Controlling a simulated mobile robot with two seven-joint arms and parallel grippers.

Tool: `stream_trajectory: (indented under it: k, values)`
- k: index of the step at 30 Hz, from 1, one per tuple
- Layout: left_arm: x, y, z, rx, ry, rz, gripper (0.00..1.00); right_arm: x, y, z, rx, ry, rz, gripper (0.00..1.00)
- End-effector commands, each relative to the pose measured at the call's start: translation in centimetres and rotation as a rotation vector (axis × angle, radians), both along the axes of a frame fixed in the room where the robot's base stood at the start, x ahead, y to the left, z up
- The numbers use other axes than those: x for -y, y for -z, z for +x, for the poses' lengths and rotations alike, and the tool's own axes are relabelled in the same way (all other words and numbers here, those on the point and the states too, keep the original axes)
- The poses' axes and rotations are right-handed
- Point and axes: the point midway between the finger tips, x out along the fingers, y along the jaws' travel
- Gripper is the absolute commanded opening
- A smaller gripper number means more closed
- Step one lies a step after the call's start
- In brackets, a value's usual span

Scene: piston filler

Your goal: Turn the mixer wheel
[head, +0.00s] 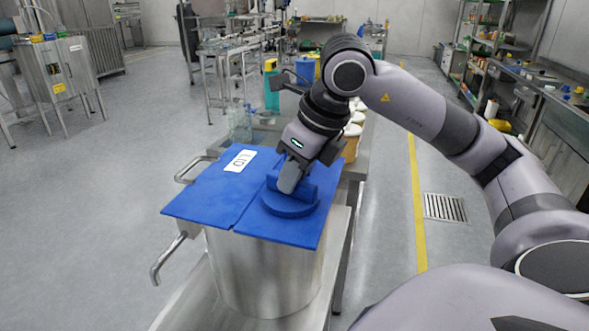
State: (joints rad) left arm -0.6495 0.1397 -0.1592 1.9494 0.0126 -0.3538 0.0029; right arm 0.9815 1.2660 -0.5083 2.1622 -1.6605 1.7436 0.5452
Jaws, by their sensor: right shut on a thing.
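The blue mixer wheel (290,206) is a round disc with a raised grip bar on top. It sits on the blue lid (212,200) of a metal pot (262,272). My right gripper (289,186) points down at the wheel from above and is shut on its raised bar. The gripper's near side hides part of the bar and the far finger. My left gripper is out of view.
The pot has metal handles (168,262) at its left side and stands on a metal bench (187,312). Behind it are a clear bottle (240,122), a teal bottle (271,86) and several white-capped jars (351,140). Open floor lies to the left.

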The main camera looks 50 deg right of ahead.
Motion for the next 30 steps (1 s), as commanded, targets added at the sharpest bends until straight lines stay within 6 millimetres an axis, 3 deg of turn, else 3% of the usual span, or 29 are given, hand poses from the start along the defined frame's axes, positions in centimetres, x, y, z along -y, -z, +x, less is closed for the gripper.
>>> stream_trajectory:
  k: [15, 30]
  values:
    - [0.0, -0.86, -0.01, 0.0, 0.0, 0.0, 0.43, -0.19, -0.1, 0.01, 0.0, 0.307, 0.001, 0.0]
    - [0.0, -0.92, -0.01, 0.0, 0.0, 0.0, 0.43, -0.17, -0.03, -0.02, -0.001, 0.352, 0.0, 0.0]
